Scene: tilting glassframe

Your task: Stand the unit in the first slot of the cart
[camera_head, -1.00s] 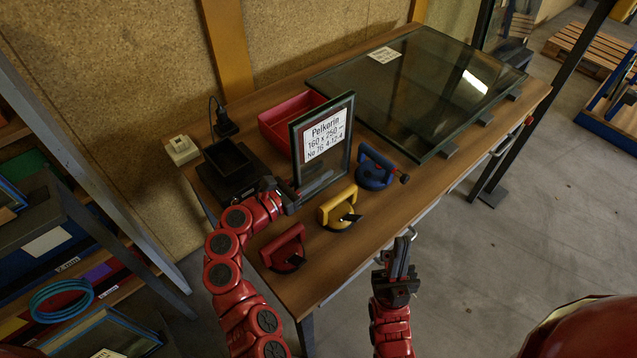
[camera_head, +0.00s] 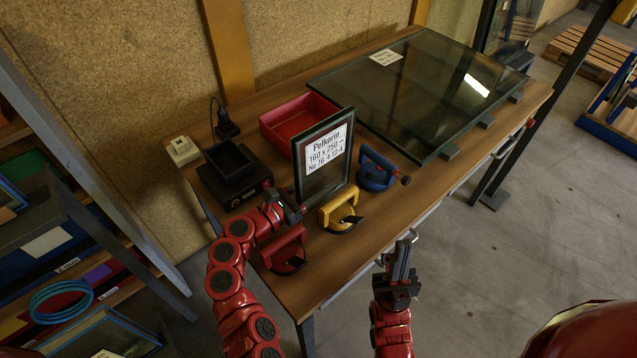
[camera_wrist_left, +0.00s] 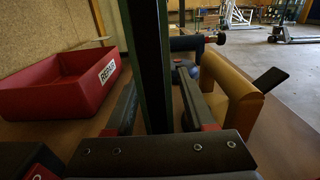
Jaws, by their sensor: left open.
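The unit (camera_head: 322,178), a small dark-framed glass pane with a white label, stands upright on the wooden table between the red bin and the yellow suction cup. My left gripper (camera_head: 294,208) is at its lower near edge. In the left wrist view, the unit's dark edge (camera_wrist_left: 151,60) rises between the open fingers (camera_wrist_left: 160,112), with gaps beside it. My right gripper (camera_head: 402,258) is held in front of the table, away from the unit; its finger gap is unclear. I cannot make out a cart with slots for certain.
On the table (camera_head: 400,205) are a red bin (camera_head: 285,115), a black device (camera_head: 236,178), blue (camera_head: 375,172), yellow (camera_head: 340,208) and red (camera_head: 285,248) suction cups, and a large glass pane (camera_head: 420,85). A shelf (camera_head: 60,210) stands left.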

